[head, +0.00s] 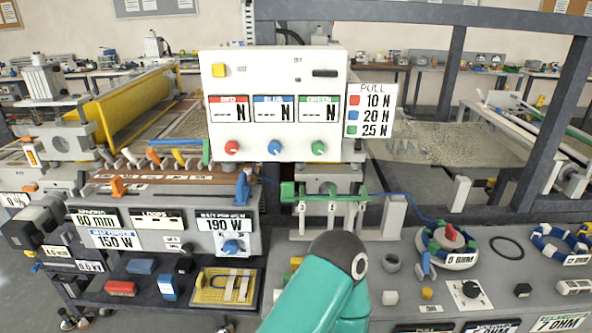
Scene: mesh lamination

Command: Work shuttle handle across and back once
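No part here is labelled as the shuttle handle, and I cannot tell which one it is. A blue upright handle (242,187) stands at the right end of the brown strip on the left bench. An orange handle (118,187) stands near that strip's left end. A green bar (325,194) lies across upright plates below the white panel. A teal link of one of my arms rises from the bottom centre, in front of the bench. Neither gripper shows, and nothing in view is being held.
The white panel (275,66) with red, blue and green knobs stands at centre, beside a PULL sign (371,110). A yellow roller (125,103) lies at left. Dark frame posts (452,75) stand at right. The right bench holds a wire coil (449,246) and small parts.

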